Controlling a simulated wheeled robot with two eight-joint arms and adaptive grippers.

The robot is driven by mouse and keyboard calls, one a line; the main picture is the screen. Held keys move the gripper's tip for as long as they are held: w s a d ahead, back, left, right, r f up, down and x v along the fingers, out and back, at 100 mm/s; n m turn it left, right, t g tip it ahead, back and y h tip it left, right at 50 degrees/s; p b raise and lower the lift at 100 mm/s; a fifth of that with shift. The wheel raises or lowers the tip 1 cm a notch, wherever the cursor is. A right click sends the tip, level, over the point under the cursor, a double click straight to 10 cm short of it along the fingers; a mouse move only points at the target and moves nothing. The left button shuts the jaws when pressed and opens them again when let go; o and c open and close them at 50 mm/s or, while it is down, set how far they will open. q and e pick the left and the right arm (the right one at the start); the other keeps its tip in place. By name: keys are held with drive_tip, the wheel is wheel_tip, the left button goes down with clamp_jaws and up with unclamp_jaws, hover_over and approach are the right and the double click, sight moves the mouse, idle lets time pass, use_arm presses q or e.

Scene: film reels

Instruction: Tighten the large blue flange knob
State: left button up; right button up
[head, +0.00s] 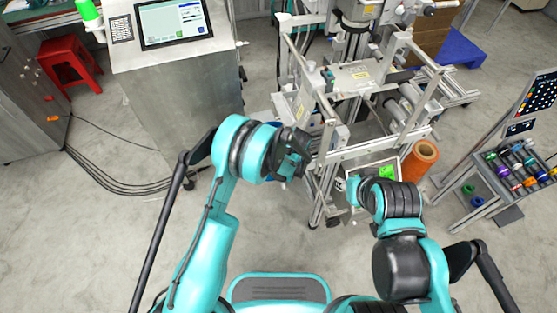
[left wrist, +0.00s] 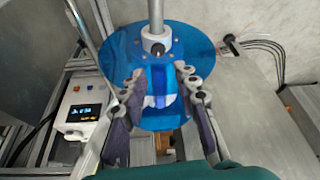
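In the left wrist view a large blue flange disc (left wrist: 115,60) sits on a metal rod with a white collar (left wrist: 155,42). A blue knob (left wrist: 158,76) stands out from it, below the collar. My left gripper (left wrist: 160,78) has one dark-padded finger on each side of the knob; whether both pads touch it I cannot tell. In the head view my left gripper (head: 297,155) is at the left side of the metal machine frame, and it and my arm hide the flange and knob. My right gripper (head: 352,190) is by the small green-lit screen, its fingers too small to read.
The metal frame machine (head: 350,80) stands ahead with rails close to both arms. A steel cabinet with a touchscreen (head: 174,22) is at left. A small control box (left wrist: 82,112) is left of the flange. An orange roll (head: 419,158) and a rack of coloured spools (head: 515,165) are at right.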

use_arm(q)
drive_tip(key=b+x, duration=0.3)
drive_tip(key=x, duration=0.5)
drive_tip(key=shift+d+f, duration=0.15)
drive_tip(key=shift+f, duration=0.15)
clamp_jaws()
